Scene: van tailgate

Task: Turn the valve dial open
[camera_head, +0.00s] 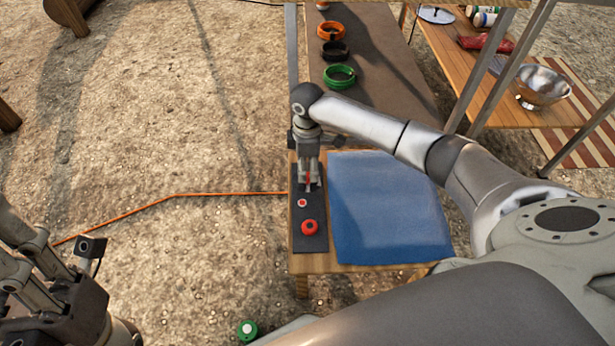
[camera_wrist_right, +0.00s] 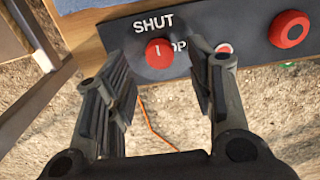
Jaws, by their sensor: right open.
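The valve dial (camera_wrist_right: 158,53) is a round red knob with a short white line on it, pointing roughly toward the white word SHUT (camera_wrist_right: 153,22). The letters OP show at its right, the rest hidden by a finger. It sits on a dark panel (camera_head: 311,243) at the table's left edge. My right gripper (camera_head: 309,186) points down over the panel, open, with its fingers on either side of the dial. Whether they touch it I cannot tell. My left gripper (camera_head: 28,258) is at the lower left, away from the panel; its fingertips are unclear.
A larger red button (camera_head: 309,227) and a small red-and-white button (camera_head: 302,203) share the panel. A blue cloth (camera_head: 390,210) lies right beside it. Coiled cables (camera_head: 339,76) lie farther back. A metal bowl (camera_head: 542,87) stands at the right. An orange cord (camera_head: 170,197) crosses the ground.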

